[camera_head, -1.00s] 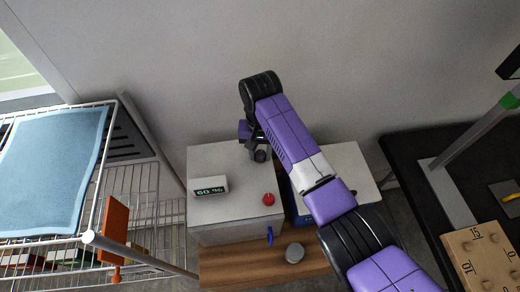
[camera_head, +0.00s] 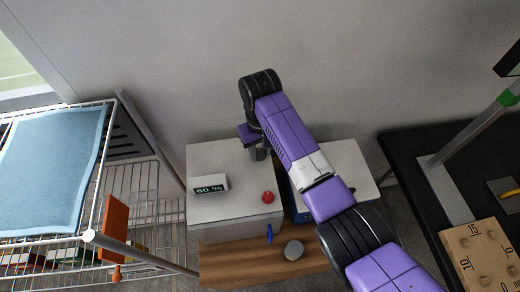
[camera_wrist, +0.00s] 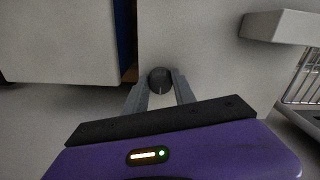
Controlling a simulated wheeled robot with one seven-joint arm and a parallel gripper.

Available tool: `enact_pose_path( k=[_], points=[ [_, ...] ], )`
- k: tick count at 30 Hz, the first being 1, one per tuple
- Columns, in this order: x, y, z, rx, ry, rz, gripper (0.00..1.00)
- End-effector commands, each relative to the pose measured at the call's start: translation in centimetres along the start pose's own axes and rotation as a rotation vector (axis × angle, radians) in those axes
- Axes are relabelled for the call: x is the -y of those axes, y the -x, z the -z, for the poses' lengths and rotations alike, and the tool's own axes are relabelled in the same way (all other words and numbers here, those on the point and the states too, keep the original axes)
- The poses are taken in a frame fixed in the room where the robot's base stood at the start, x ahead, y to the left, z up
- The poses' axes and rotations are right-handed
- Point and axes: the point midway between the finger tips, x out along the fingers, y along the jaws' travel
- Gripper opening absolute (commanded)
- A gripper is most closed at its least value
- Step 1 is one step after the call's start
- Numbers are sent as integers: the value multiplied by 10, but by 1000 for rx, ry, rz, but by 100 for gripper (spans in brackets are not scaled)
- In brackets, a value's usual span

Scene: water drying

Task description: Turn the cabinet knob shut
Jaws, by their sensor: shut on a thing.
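The cabinet is a pale box (camera_head: 232,214) standing below the wall. Its dark round knob (camera_wrist: 159,76) sits on the pale surface in the wrist view, with a thin light mark pointing down in the picture. My gripper (camera_wrist: 160,86) has one grey finger on each side of the knob and is shut on it. In the head view my gripper (camera_head: 258,150) is over the back right part of the cabinet top, and my wrist and fingers mostly hide the knob there.
A small percent display (camera_head: 210,184) and a red button (camera_head: 267,197) are on the cabinet top. A blue handle (camera_head: 269,234) and a grey round piece (camera_head: 294,250) are in front. A wire rack (camera_head: 135,195) with a blue cloth (camera_head: 50,165) stands left. A second pale box (camera_head: 350,165) is right.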

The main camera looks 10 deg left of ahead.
Motion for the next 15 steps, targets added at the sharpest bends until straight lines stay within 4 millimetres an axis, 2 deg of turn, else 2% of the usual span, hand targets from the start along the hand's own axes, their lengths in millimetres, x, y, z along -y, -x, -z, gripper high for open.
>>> enact_pose_path(
  k=[8, 9, 12, 15],
  points=[
    [0, 1, 0, 0, 2, 0, 0],
    [0, 1, 0, 0, 2, 0, 37],
    [0, 1, 0, -1, 2, 0, 53],
    [0, 1, 0, -1, 1, 0, 53]
  ],
)
